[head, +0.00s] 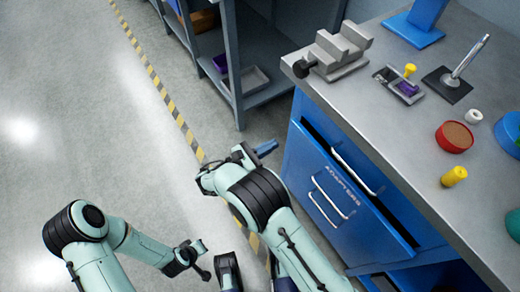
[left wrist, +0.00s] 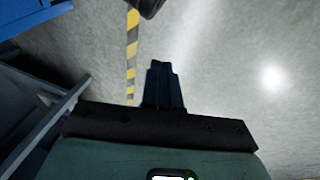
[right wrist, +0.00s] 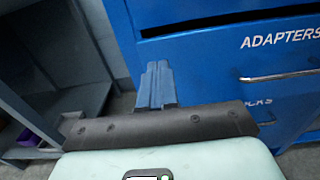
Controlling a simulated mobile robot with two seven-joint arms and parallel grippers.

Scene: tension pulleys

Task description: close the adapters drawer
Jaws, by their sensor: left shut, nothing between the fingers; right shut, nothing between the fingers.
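The adapters drawer (right wrist: 292,58) is the blue front with the white ADAPTERS label in the right wrist view. A dark gap runs along its top edge, and the front stands out from the cabinet. In the head view the drawer front (head: 306,157) and its dark opening show below the bench top. My right gripper (head: 266,148) is shut and empty, just left of the drawer front; its blue fingers also show in the right wrist view (right wrist: 157,84). I cannot tell whether they touch the cabinet. My left gripper (left wrist: 163,84) is shut and empty above the floor.
A grey-blue shelf unit (head: 232,60) stands behind. The floor with striped tape (head: 160,82) at left is clear.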

